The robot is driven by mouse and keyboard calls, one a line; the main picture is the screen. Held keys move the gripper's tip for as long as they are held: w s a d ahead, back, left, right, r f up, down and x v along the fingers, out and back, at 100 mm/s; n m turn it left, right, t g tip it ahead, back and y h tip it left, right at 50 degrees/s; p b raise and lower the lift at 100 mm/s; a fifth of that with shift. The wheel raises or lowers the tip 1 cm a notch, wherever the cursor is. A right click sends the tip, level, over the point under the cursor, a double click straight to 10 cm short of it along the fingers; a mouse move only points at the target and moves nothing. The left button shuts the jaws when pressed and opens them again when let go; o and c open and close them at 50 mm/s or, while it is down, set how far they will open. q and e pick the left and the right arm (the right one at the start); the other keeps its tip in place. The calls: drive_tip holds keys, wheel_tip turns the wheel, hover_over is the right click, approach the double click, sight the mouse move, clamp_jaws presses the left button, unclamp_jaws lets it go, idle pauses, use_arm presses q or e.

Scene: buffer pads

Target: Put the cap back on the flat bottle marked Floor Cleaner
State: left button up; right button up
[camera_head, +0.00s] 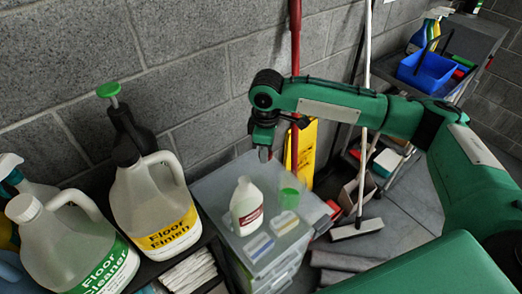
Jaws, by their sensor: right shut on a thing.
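A small white bottle (247,208) with a red label stands upright on the clear-topped drawer unit; its label is too small to read. My right gripper (264,153) points down above the back of that unit, behind and above the bottle, apart from it. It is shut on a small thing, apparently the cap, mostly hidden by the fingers. A large handled jug (78,250) at the lower left is marked Floor Cleaner on a green label and has a white cap on its neck. My left gripper is out of view.
A red pole (295,55) and yellow sign (307,150) stand behind the unit.

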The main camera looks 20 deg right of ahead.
drive_tip(key=m, duration=0.2)
drive_tip(key=d+m, duration=0.1)
drive_tip(key=m, duration=0.1)
drive_tip(key=r+m, duration=0.1)
drive_tip(key=shift+s+d+m, duration=0.15)
drive_tip(key=shift+s+m, duration=0.1)
drive_tip(key=shift+m, duration=0.15)
drive_tip(key=m, duration=0.4)
drive_tip(key=d+r+m, duration=0.1)
drive_tip(key=m, duration=0.1)
drive_tip(key=shift+s+d, duration=0.1)
drive_tip(key=shift+s, duration=0.25)
